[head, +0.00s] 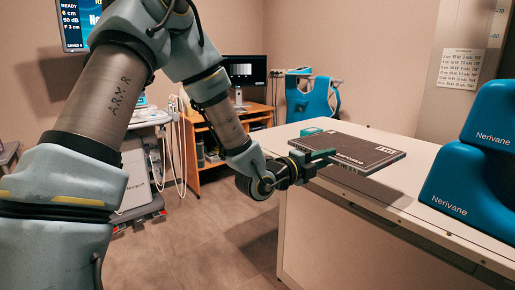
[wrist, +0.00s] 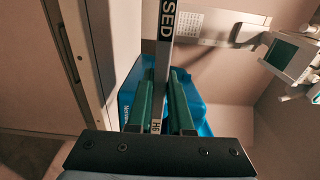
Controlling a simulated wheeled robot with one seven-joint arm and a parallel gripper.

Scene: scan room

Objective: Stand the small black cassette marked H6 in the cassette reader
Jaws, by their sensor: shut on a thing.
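My gripper (head: 320,155) is shut on the edge of a flat black cassette (head: 365,150) with white labels. In the wrist view, the cassette's narrow edge (wrist: 163,70) runs straight out between the two green fingers (wrist: 160,105) and bears the marks H6 and SED. In the head view the cassette is level over the white table top; I cannot tell whether it touches it. The blue Nerivane unit (head: 478,160) stands on the right of the table, apart from the cassette, and is probably the reader. It is cut off by the picture's edge, and its slot is not clear.
The white table (head: 330,225) has clear top between the cassette and the blue unit. A wooden desk with a monitor (head: 244,71) and a blue chair-like unit (head: 312,97) stand behind. A printed sheet (head: 460,68) hangs at the right.

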